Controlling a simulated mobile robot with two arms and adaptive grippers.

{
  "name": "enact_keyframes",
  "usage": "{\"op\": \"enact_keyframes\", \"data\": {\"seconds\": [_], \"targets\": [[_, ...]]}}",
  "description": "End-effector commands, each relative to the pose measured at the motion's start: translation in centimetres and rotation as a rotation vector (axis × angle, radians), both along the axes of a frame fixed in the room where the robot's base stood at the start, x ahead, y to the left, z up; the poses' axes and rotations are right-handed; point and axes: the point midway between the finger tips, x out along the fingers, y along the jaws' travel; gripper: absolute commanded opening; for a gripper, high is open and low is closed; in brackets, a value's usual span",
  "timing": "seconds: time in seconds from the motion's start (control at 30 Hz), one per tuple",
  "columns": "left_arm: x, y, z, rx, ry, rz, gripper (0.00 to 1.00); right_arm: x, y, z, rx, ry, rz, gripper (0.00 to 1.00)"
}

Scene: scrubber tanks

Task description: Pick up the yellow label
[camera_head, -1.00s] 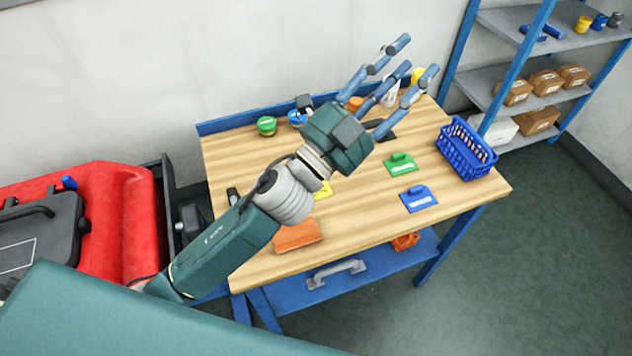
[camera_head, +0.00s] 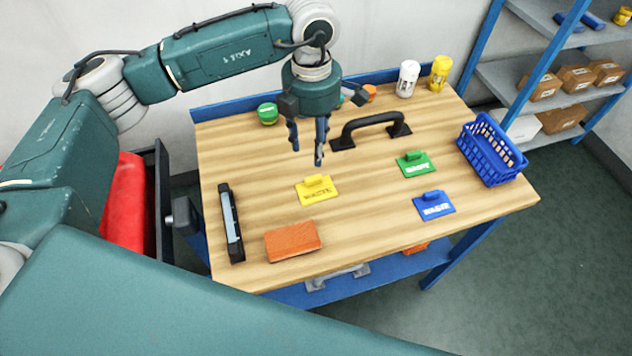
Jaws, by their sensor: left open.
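The yellow label (camera_head: 318,191) lies flat on the wooden table, left of the middle, with a raised grip and dark lettering on it. My left gripper (camera_head: 308,158) points down over the table, above and behind the yellow label. Its fingers are apart with nothing between them, and they do not touch the label. A green label (camera_head: 417,164) and a blue label (camera_head: 434,205) lie to the right. My right gripper is not in view.
An orange block (camera_head: 292,241) and a black squeegee-like tool (camera_head: 231,222) lie near the front left. A black handle (camera_head: 370,129) stands behind the labels. A blue basket (camera_head: 491,150) is at the right. White and yellow bottles (camera_head: 407,79) stand at the back. Bare wood surrounds the yellow label.

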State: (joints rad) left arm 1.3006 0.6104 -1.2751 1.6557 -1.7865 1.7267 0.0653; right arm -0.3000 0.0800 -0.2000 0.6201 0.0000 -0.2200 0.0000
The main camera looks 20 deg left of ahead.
Motion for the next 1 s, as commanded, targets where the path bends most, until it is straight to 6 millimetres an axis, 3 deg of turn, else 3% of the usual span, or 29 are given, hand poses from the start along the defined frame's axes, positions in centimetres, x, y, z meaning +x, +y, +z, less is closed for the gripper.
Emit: {"op": "enact_keyframes", "data": {"seconds": [0.2,0.47,0.7,1.0], "targets": [[-0.2,0.0,-3.4,-0.001,0.007,0.000,0.43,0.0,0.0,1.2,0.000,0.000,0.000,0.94],[-0.3,0.0,-5.5,-0.003,0.005,-0.001,0.43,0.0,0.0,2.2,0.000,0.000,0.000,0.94],[-0.4,0.0,-9.0,-0.004,0.006,-0.002,0.43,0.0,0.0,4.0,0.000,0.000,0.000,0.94],[-0.3,0.0,-10.1,-0.005,0.002,-0.003,0.43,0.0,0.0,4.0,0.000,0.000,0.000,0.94]]}}
